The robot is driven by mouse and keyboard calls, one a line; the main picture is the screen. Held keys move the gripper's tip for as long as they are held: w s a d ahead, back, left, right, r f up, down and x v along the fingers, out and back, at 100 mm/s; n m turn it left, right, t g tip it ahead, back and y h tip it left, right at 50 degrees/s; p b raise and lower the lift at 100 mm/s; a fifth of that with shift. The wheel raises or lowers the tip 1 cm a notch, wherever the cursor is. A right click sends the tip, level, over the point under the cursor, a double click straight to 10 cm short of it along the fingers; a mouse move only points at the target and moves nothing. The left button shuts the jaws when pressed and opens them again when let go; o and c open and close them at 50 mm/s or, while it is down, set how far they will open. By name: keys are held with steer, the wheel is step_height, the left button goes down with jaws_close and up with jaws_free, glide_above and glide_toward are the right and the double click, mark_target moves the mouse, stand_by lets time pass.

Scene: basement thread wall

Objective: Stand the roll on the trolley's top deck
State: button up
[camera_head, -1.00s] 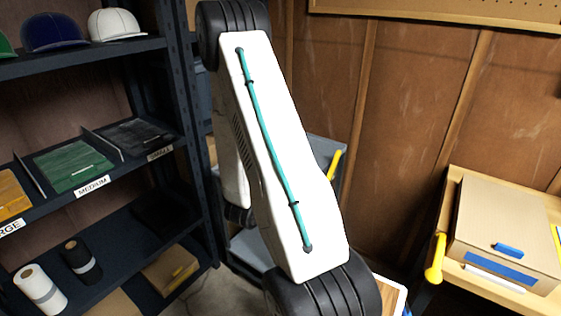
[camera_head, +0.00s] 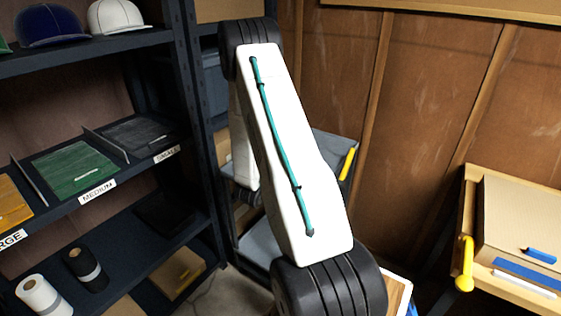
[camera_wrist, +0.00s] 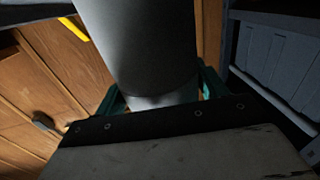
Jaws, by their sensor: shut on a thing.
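A pale grey roll (camera_wrist: 140,45) fills the upper middle of the wrist view, held between the teal fingers of my gripper (camera_wrist: 160,90). The gripper is shut on it; the roll's far end is cut off by the frame. In the head view my arm hides the gripper and the held roll. The trolley shows behind my arm, with a grey top deck (camera_head: 330,147), a yellow handle (camera_head: 348,163) and a lower grey deck (camera_head: 260,245). My arm covers much of the trolley. I cannot tell whether the roll is over or touching the deck.
A dark shelf rack (camera_head: 190,120) stands at the left with caps, labelled trays, a white roll (camera_head: 40,297) and a black roll (camera_head: 85,268). A wooden bench (camera_head: 475,210) with a cardboard box (camera_head: 520,215) stands at the right. A wooden wall closes the back.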

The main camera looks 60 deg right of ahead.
steer(key=shift+f, duration=0.35)
steer(key=shift+f, duration=0.15)
steer(key=o, duration=1.2)
